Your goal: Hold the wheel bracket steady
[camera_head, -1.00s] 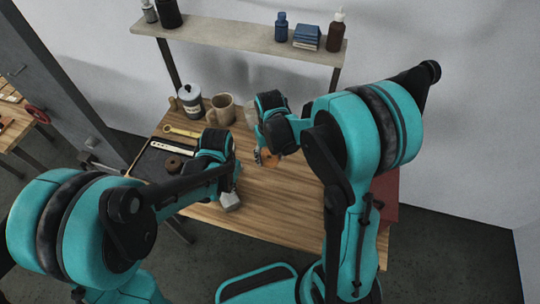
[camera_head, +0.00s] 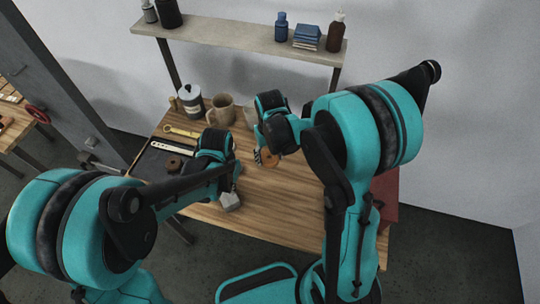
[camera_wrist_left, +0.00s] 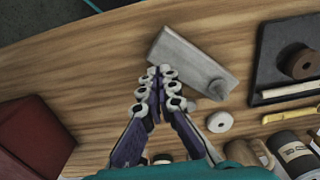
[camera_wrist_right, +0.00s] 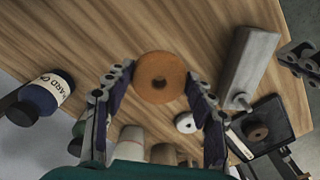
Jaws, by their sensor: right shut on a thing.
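A grey block-shaped bracket (camera_wrist_left: 190,58) with a short round stub lies on the wooden table in the left wrist view. It also shows in the head view (camera_head: 230,201) and the right wrist view (camera_wrist_right: 246,65). My left gripper (camera_wrist_left: 159,74) has its fingertips together at the bracket's near end; I cannot tell whether they touch it. My right gripper (camera_wrist_right: 153,82) is shut on an orange-brown disc (camera_wrist_right: 160,78) with a centre hole, held above the table. In the head view the disc (camera_head: 269,158) is partly hidden by the right gripper.
A pale ring (camera_wrist_left: 220,121) lies beside the bracket. A dark tray (camera_wrist_left: 280,70) holds a brown roll (camera_wrist_left: 301,63). A mug (camera_head: 222,109) and a jar (camera_head: 191,101) stand at the back. A red box (camera_wrist_left: 33,138) is at one table end. The table's front is clear.

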